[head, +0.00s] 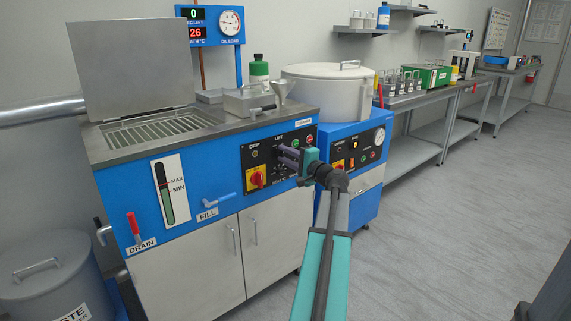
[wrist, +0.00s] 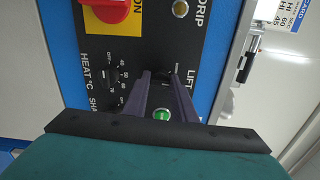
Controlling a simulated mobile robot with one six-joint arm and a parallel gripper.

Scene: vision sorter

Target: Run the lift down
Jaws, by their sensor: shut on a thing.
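The blue machine (head: 150,203) has a black control panel (head: 253,158) on its front, with a LIFT label. My gripper (head: 282,157) reaches this panel from the right in the head view. In the wrist view its two dark fingers (wrist: 160,76) come close together beside the LIFT label, shut on a small lift control that they hide. A green button (wrist: 161,115) shows between the fingers, nearer the palm. The position of the lift control cannot be seen. The open tank (head: 160,130) on top shows a grating, with its lid (head: 130,68) raised.
A red-and-yellow switch (head: 257,180) sits just below left of my gripper, with a HEAT dial (wrist: 111,75) beside it in the wrist view. A display (head: 195,16) reads 0 and 26. A round white vessel (head: 322,95) stands right. The floor (head: 440,240) at right is clear.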

